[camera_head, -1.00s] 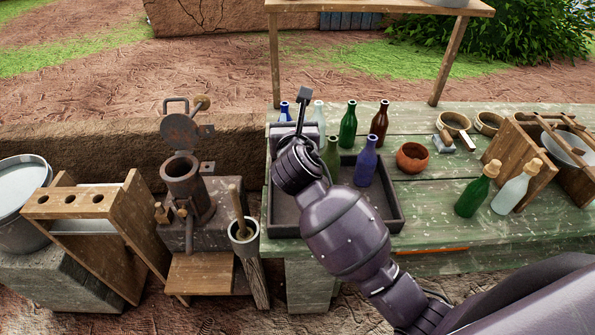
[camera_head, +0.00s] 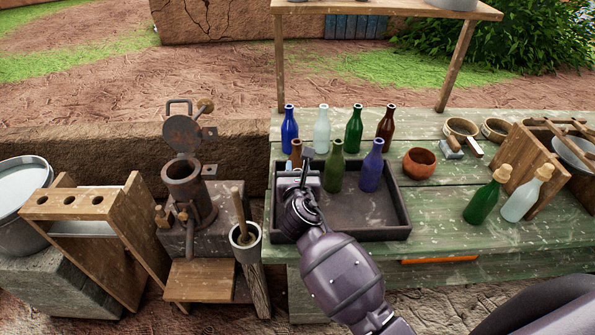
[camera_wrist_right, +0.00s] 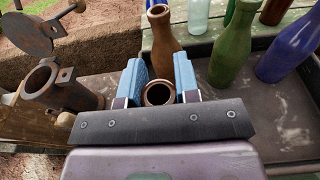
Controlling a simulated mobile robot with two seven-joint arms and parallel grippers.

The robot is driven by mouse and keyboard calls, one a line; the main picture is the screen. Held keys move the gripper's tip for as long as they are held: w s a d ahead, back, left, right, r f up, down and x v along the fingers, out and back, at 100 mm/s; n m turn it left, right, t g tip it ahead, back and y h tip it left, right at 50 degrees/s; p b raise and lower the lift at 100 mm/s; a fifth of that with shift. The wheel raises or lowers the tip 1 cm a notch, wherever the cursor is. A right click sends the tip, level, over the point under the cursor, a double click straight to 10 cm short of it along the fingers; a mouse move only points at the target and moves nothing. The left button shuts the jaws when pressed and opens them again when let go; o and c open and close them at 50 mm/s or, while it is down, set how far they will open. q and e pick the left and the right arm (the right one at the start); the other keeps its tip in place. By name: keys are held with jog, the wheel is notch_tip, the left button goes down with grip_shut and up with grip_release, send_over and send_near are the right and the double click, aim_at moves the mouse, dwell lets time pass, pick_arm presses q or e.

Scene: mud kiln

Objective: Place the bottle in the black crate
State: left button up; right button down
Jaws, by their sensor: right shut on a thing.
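The black crate (camera_head: 404,214) stands on the green table. A brown bottle (camera_head: 296,150), an olive-green bottle (camera_head: 336,168) and a blue bottle (camera_head: 371,170) stand upright in its left and middle part. My right gripper (camera_head: 300,171) is low over the crate's left side, in front of that brown bottle. In the right wrist view its blue pads are shut on the neck of another brown bottle (camera_wrist_right: 158,93), seen from above. The held bottle's body is hidden, so I cannot tell if its base touches the crate floor. My left gripper is not in view.
Several bottles, including a dark-blue one (camera_head: 289,130) and a dark-brown one (camera_head: 386,127), stand behind the crate. A clay bowl (camera_head: 419,163) and corked bottles (camera_head: 484,199) are to the right. A mortar (camera_head: 245,242) stands left. The crate's right front is clear.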

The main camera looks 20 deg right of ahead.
dwell(0.3)
jog(key=c, duration=0.8)
grip_release()
jog(key=shift+f, duration=0.1)
jog(key=shift+c, duration=0.2)
jog(key=shift+s, duration=0.1)
jog(key=v, duration=1.2)
jog(key=s+d+f+m+g+y, duration=0.2)
jog(key=s+d+f+m, duration=0.5)
jog(key=m, duration=0.9)
jog(key=s+d+f+m+g+y, duration=0.1)
jog(key=s+d+f+m, duration=0.6)
jog(key=m, duration=0.9)
notch_tip(320, 180, down, 2)
jog(key=shift+s+f+g+y, duration=0.25)
jog(key=shift+s+g+y, duration=0.15)
jog(key=shift+s+y, duration=0.25)
